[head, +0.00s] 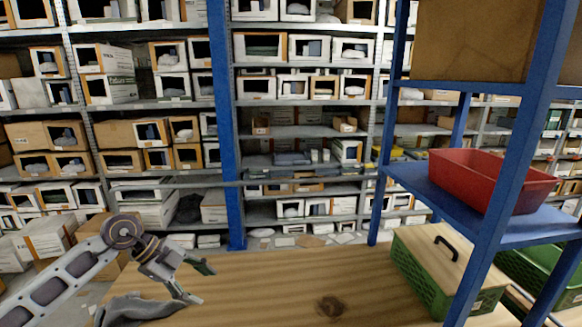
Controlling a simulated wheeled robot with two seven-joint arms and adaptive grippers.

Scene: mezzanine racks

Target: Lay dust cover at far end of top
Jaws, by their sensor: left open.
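A grey crumpled cloth (136,309), which looks like the dust cover, lies at the near left edge of the wooden top (270,290). Its lower part is cut off by the picture's bottom edge. My left gripper (203,284) is open and empty. It appears just right of and above the cloth, over the left part of the top, with its fingers pointing right. I cannot tell if it touches the cloth. The far end of the top is bare. My right gripper is not in view.
A green crate with a wooden lid and black handle (447,262) stands at the top's right side. A blue rack shelf (450,205) holds a red bin (490,178). A blue post (224,120) rises behind the top. Shelves of boxes fill the background.

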